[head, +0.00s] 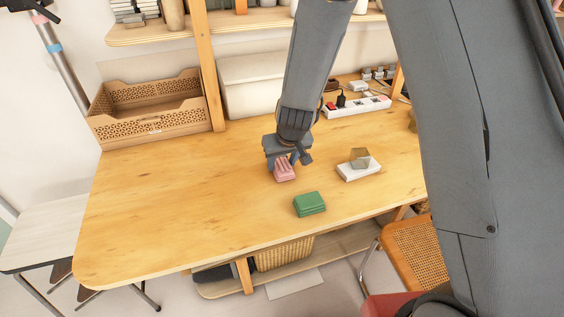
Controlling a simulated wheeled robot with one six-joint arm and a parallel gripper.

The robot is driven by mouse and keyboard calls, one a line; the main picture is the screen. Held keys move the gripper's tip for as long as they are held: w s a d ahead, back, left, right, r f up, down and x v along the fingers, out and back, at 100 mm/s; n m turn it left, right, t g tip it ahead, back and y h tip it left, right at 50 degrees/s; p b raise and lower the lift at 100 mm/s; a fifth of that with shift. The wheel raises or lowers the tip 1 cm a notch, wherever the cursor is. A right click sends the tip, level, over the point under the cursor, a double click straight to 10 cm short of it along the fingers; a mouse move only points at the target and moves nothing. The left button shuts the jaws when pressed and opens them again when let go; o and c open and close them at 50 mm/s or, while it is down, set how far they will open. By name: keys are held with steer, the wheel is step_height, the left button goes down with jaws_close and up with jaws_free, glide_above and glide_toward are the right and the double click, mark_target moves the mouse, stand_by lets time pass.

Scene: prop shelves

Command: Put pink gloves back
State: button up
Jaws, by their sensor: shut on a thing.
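The pink gloves (285,173) are a small folded pink bundle over the wooden table, right of its middle. My gripper (283,160) points down from above and is shut on the pink gloves. Its fingers hide the top and back of the bundle. I cannot tell whether the gloves touch the table or hang just above it.
A green folded bundle (310,204) lies in front of the gloves on the table (170,205). A white block with a clear amber piece (359,165) is to the right. An open wooden crate (150,128), a white box (250,88) and a power strip (358,106) stand behind.

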steer(key=o, duration=0.9)
steer(key=shift+o, duration=0.2)
steer(key=shift+r, duration=0.1)
steer(key=p+v, duration=0.8)
steer(key=v, duration=0.3)
steer(key=s+d+r+m+g, duration=0.1)
steer(key=s+d+r, duration=0.5)
steer(key=s+d, duration=0.2)
steer(key=s+d+r+m+g+h+p, duration=0.1)
steer(key=s+d+r+m, duration=0.1)
steer(key=s+d+r, duration=0.4)
steer(key=s+d, duration=0.1)
steer(key=s, duration=0.3)
steer(key=shift+d+r, duration=0.35)
steer(key=shift+d, duration=0.05)
step_height(320, 180, down, 7)
steer(key=b, duration=0.6)
steer(key=shift+g, duration=0.4)
